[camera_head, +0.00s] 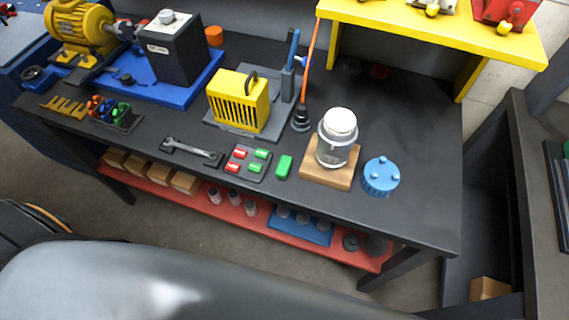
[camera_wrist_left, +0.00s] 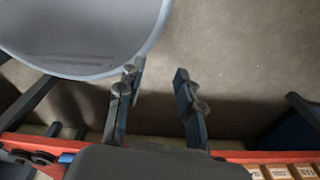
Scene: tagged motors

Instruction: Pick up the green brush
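A small green block (camera_head: 284,167), which may be the green brush, lies flat on the dark workbench (camera_head: 420,215) in the head view. It lies just right of a dark tray (camera_head: 240,174) holding small red and green blocks. I cannot tell for certain which green piece is the brush. My left gripper (camera_wrist_left: 160,76) shows in the left wrist view with its two fingers apart and nothing between them. It is above the floor near the red lower shelf, away from the bench top. Neither gripper shows in the head view.
A wooden block (camera_head: 317,174) with a glass jar (camera_head: 337,140) stands right of the green block, then a blue capped part (camera_head: 381,177). A wrench (camera_head: 191,152) lies left of the tray. A yellow caged unit (camera_head: 238,100) stands behind. The front right bench top is clear.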

